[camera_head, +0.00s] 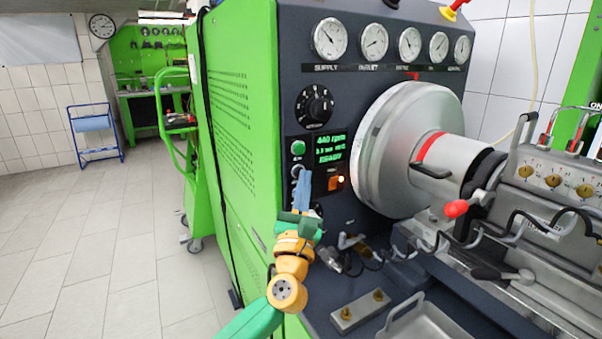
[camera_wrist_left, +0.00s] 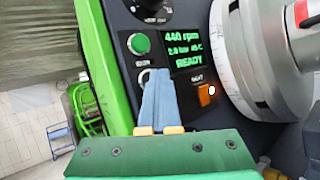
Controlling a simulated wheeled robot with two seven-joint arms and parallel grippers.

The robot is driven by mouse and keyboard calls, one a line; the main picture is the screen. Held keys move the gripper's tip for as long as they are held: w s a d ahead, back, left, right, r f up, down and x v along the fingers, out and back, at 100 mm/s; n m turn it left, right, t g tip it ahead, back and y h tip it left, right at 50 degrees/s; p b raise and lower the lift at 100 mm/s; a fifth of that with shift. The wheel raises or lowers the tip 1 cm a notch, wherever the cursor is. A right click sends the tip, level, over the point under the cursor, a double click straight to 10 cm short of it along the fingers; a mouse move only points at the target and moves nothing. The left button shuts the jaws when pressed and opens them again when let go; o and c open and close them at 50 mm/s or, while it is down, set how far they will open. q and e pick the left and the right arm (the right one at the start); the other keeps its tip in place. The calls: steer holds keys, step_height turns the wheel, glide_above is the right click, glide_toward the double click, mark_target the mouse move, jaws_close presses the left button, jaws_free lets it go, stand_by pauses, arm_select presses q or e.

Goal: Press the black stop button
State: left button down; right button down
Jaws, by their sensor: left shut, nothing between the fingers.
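The black stop button (camera_head: 296,169) sits on the dark panel, just below the green button (camera_head: 298,148). In the left wrist view the green button (camera_wrist_left: 139,44) shows clearly, while the black button (camera_wrist_left: 144,75) shows only as a pale-ringed edge behind my fingers. My left gripper (camera_head: 303,172) is shut and empty, its blue fingers together, with the tips at the black button. In the left wrist view the fingertips (camera_wrist_left: 158,73) cover most of the button. I cannot tell whether they touch it. My right gripper is not in view.
The lit display (camera_head: 328,150) reads 440 rpm and READY, right of the buttons. An orange switch (camera_head: 335,183) sits below it, and a black rotary knob (camera_head: 314,105) above. The large metal chuck (camera_head: 408,150) bulges out to the right. Open floor (camera_head: 90,250) lies left.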

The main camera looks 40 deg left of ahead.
arm_select(q)
steer(key=shift+s+d, duration=0.3)
steer(key=shift+d, duration=0.35)
steer(key=d, duration=0.1)
steer(key=s+d+p, duration=0.1)
steer(key=d, duration=0.1)
steer(key=s+d, duration=0.1)
steer(key=shift+d+p, duration=0.3)
steer(key=shift+p, duration=0.05)
steer(key=shift+f, duration=0.1)
stand_by(0.4)
